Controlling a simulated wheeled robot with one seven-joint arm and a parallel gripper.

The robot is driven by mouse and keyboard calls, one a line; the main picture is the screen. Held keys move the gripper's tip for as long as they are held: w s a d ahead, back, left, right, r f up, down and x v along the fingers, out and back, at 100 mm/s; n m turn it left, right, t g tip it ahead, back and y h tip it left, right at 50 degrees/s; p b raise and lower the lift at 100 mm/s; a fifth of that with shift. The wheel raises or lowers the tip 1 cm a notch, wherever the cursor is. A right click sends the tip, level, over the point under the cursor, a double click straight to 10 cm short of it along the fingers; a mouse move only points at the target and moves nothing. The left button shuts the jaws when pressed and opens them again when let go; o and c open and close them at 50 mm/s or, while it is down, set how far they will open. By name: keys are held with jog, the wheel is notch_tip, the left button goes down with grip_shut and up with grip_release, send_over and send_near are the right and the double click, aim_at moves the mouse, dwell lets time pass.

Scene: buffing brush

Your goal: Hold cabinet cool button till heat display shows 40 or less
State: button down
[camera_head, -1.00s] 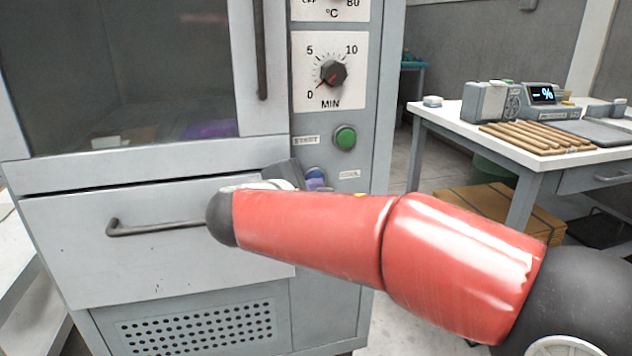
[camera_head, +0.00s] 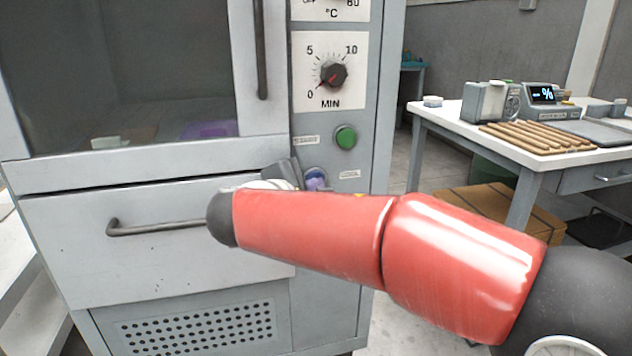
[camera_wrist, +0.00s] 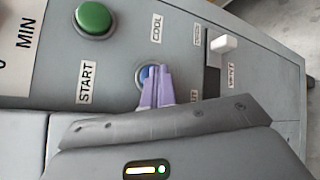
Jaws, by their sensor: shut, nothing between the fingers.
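The grey cabinet (camera_head: 140,172) stands at the left in the head view. Its blue cool button lies beside the COOL label (camera_head: 349,174), below the green start button (camera_head: 345,137). In the wrist view the blue cool button (camera_wrist: 147,74) shows partly behind my fingers, with the COOL label (camera_wrist: 156,29) above it. My gripper (camera_wrist: 156,72) is shut and empty, its purple fingertips at the button and seemingly touching it. How far the button is pressed cannot be told. In the head view my gripper (camera_head: 316,178) is largely hidden behind my red arm. No heat display shows in either view.
A timer knob (camera_head: 333,74) sits above the start button. A white lever (camera_wrist: 224,43) by the VENT label stands out beside the cool button in the wrist view. A drawer handle (camera_head: 155,228) is at the left. A white table (camera_head: 450,118) with wooden sticks is at the right.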

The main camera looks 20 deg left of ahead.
dwell(0.4)
jog(key=shift+s+d+b, duration=0.4)
jog(key=shift+s+d, duration=0.1)
jog(key=shift+s, duration=0.3)
jog(key=shift+s+d+b, duration=0.25)
jog(key=shift+s+d, duration=0.2)
jog(key=shift+s, duration=0.25)
jog(key=shift+s+d+b, duration=0.25)
jog(key=shift+s+d, duration=0.15)
jog(key=shift+s, duration=0.35)
jog(key=shift+s+d+b, duration=0.25)
jog(key=shift+s+d, duration=0.2)
jog(key=shift+s, duration=0.25)
